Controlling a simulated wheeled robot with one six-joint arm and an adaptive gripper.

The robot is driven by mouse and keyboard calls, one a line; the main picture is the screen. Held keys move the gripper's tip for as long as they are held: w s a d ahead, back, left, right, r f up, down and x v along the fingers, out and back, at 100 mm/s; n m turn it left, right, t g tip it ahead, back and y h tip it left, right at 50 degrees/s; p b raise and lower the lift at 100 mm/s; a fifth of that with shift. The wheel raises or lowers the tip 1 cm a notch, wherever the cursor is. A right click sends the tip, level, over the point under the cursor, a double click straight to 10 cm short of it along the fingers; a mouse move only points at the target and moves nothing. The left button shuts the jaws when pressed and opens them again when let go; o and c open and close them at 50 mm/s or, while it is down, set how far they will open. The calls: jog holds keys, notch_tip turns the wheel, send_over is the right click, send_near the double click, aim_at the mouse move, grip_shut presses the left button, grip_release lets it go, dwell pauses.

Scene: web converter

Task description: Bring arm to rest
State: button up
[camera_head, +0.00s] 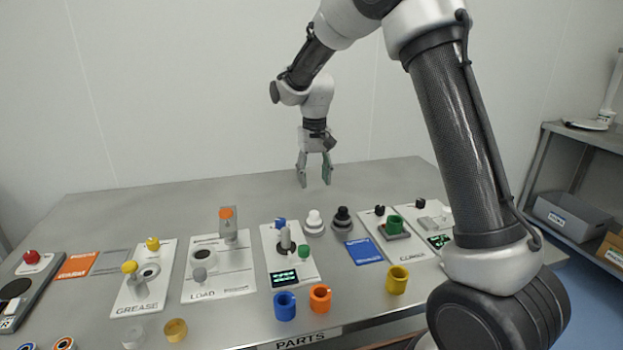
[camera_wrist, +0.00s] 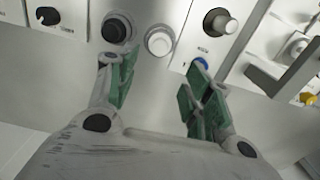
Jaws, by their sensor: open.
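My gripper (camera_head: 314,170) hangs pointing down above the back part of the grey table (camera_head: 120,210). Its two fingers with green pads are apart, and nothing is between them. In the wrist view my gripper (camera_wrist: 160,90) is also open and empty. A white knob-shaped piece (camera_head: 314,220) and a black one (camera_head: 342,218) stand on the table in front of it. In the wrist view, the white piece (camera_wrist: 159,42) and the black piece (camera_wrist: 117,28) lie beyond the fingertips. My arm hides part of the table's right side.
Stations marked GREASE (camera_head: 155,280) and LOAD (camera_head: 236,268) stand left of centre. Blue (camera_head: 285,306), orange (camera_head: 320,298) and yellow (camera_head: 397,279) cups stand near the front edge. A shelf (camera_head: 585,140) with bins is at the right. The table's back strip looks clear.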

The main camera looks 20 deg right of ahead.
jog(key=s+d+r+t, duration=0.1)
jog(key=s+d+r, duration=0.3)
jog(key=s, duration=0.7)
jog(key=s+d+r+t, duration=0.2)
jog(key=s+d+r, duration=0.2)
jog(key=s, duration=0.7)
jog(key=s+d+r+t, duration=0.1)
jog(key=s+d+r, duration=0.4)
jog(key=s, duration=0.7)
jog(key=shift+d, duration=0.95)
